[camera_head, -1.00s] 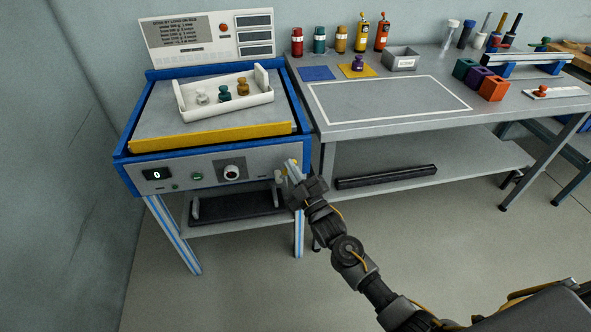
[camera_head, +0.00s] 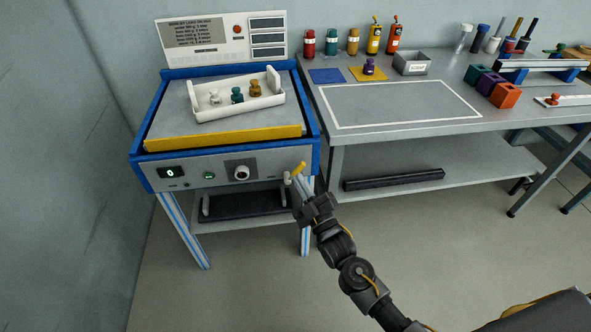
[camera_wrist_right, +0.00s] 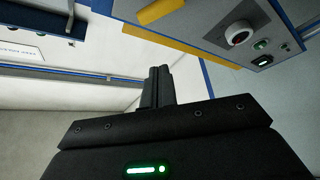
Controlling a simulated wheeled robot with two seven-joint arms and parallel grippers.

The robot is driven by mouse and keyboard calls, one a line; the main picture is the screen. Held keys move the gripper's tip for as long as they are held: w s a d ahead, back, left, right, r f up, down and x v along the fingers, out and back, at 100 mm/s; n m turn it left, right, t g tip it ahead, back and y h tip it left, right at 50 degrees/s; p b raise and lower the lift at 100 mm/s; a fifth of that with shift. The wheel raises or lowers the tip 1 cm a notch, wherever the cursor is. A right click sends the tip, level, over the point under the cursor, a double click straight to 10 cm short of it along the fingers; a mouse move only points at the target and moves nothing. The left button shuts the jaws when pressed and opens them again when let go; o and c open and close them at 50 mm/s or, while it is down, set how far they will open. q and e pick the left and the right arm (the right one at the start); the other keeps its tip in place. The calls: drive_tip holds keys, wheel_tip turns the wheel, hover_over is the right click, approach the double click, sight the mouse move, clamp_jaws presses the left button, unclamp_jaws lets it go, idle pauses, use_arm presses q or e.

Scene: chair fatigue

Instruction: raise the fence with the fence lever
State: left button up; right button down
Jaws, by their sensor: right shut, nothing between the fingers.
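The yellow fence (camera_head: 222,138) is a long bar along the front edge of the blue-framed machine's top. The fence lever (camera_head: 299,169), with a yellow grip, sticks out at the right end of the machine's front panel and tilts up to the right. My right gripper (camera_head: 300,184) is at the lever, just below its yellow grip; contact cannot be told. In the right wrist view its fingers (camera_wrist_right: 157,86) are shut together with nothing between them. The fence also shows there as a yellow strip (camera_wrist_right: 185,48). My left gripper is not in view.
A white tray (camera_head: 262,103) with several small weights sits on the machine's top. The front panel (camera_head: 190,178) carries a display, a green button and a knob. A grey workbench (camera_head: 400,125) stands to the right. The floor in front is clear.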

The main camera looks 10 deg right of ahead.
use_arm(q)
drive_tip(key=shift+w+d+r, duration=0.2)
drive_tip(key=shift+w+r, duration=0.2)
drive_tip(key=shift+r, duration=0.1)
use_arm(e)
drive_tip(key=v, duration=0.4)
drive_tip(key=shift+s+d, duration=0.15)
drive_tip(key=shift+s, duration=0.15)
